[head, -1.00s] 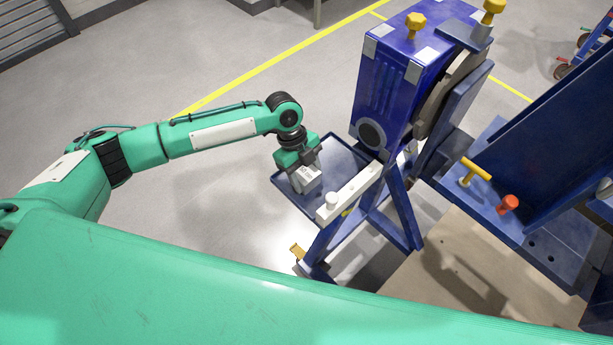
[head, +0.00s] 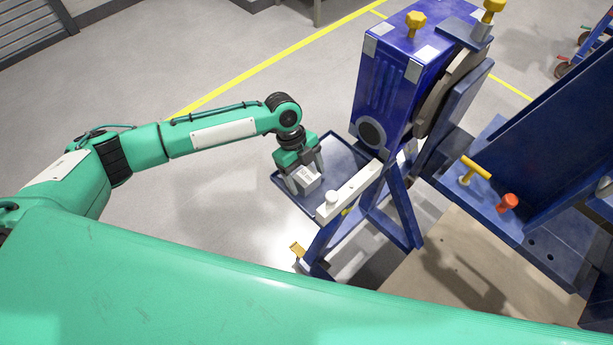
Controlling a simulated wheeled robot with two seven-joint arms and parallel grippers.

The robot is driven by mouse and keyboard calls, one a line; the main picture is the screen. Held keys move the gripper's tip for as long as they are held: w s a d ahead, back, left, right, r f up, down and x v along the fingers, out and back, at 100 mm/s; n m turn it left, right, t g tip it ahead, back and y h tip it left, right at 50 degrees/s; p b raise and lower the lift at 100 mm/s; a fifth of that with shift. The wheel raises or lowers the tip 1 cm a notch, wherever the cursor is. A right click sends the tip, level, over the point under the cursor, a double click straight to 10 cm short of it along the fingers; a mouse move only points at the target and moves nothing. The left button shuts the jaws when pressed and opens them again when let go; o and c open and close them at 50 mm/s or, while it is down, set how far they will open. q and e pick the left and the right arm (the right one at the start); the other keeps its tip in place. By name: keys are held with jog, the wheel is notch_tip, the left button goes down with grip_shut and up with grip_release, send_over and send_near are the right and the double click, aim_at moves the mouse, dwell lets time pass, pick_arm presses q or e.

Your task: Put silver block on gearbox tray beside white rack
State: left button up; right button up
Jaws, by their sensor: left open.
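The silver block (head: 308,179) is a small pale grey piece with a label on its top. It is at the blue gearbox tray (head: 343,146), within the tray's outline, and seems to rest on it. My left gripper (head: 306,182) is over the tray with its jaws open, one finger on each side of the block. The white rack (head: 352,188) is a pale bar with a round knob, just right of the block and along the tray's edge. The block's underside is hidden. My right gripper does not show.
A blue gearbox housing (head: 392,85) with yellow knobs stands behind the tray on a blue frame (head: 404,215). A blue fixture with a yellow T-handle (head: 475,170) and a red knob (head: 508,202) is at the right. Open floor (head: 190,240) lies left of the tray.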

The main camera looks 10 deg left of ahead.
pick_arm(q)
jog(key=b+v, duration=0.2)
jog(key=v, duration=0.9)
